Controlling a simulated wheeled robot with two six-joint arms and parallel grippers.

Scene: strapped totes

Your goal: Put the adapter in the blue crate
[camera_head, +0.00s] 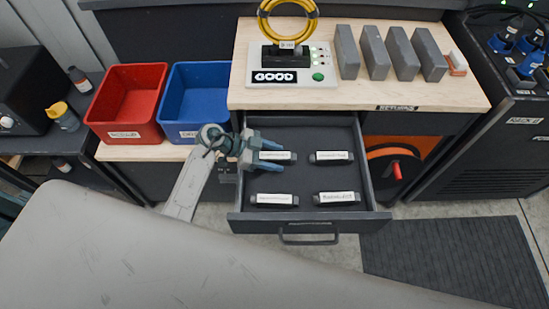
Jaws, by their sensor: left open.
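The blue crate (194,131) stands left of the drawer, beside the red crate. Several small dark blocks with white labels lie in the open drawer (305,226); the label text is too small to read, so I cannot tell which is the adapter. They are a back left block (277,156), a back right block (331,157), a front left block (273,199) and a front right block (337,198). My left gripper (281,167) is open over the drawer's left side, its fingers around or just above the back left block; contact is unclear. My right gripper is out of view.
The red crate (127,102) is left of the blue one. The wooden worktop (358,94) above the drawer holds a device with a yellow ring (288,20) and several grey blocks (374,53). An orange reel (392,165) sits right of the drawer.

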